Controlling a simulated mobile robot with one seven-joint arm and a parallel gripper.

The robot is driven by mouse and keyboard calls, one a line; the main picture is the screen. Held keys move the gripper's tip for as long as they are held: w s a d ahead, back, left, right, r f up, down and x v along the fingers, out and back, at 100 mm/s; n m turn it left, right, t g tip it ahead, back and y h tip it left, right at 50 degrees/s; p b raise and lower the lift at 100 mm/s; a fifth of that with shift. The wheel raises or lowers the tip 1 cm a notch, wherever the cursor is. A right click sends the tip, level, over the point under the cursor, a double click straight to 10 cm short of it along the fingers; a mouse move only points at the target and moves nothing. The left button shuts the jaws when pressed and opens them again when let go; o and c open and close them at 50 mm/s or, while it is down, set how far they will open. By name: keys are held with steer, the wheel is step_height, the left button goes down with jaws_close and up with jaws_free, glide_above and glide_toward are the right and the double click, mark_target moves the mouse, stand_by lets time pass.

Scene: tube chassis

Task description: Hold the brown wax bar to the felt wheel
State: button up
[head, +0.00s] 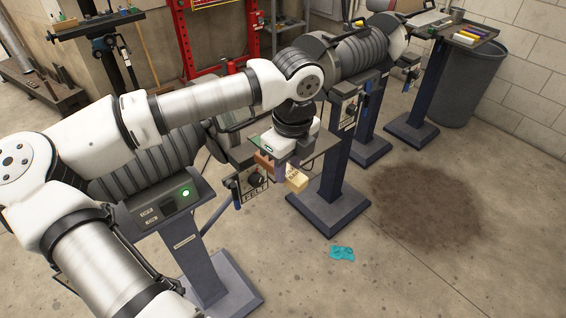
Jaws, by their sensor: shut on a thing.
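My gripper (284,165) points down below my wrist, near the middle of the head view. It is shut on the brown wax bar (263,160), whose brown end sticks out to the left. A cream, paper-like part (297,180) shows on the right side of the jaws; it looks like the bar's wrapped end. A machine with a FELT label (255,193) stands just left of and below the bar. The felt wheel cannot be made out clearly behind my arm and the guards, so I cannot tell whether the bar touches it.
A control box with a lit green button (186,193) stands on a pedestal at left. More pedestal machines stand behind, with a tray of coloured bars (472,34) and a grey bin (467,82) at right. A teal rag (342,253) lies on the floor near a dark stain (425,205).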

steer(key=shift+w+a+f, duration=0.2)
steer(key=shift+w+a, duration=0.4)
steer(key=shift+w, duration=0.25)
steer(key=shift+w+a+f, duration=0.25)
steer(key=shift+w+a, duration=0.35)
steer(key=shift+w, duration=0.25)
steer(key=shift+w+a+f, duration=0.2)
steer(key=shift+w+a, duration=0.4)
steer(key=shift+w, duration=0.25)
steer(key=shift+w+a+r, duration=0.15)
steer(key=shift+w+a, duration=0.5)
steer(key=shift+w, duration=0.2)
steer(key=shift+w+a+b, duration=0.35)
steer(key=shift+w, duration=0.2)
steer(key=shift+b, duration=2.3)
stand_by(1.8)
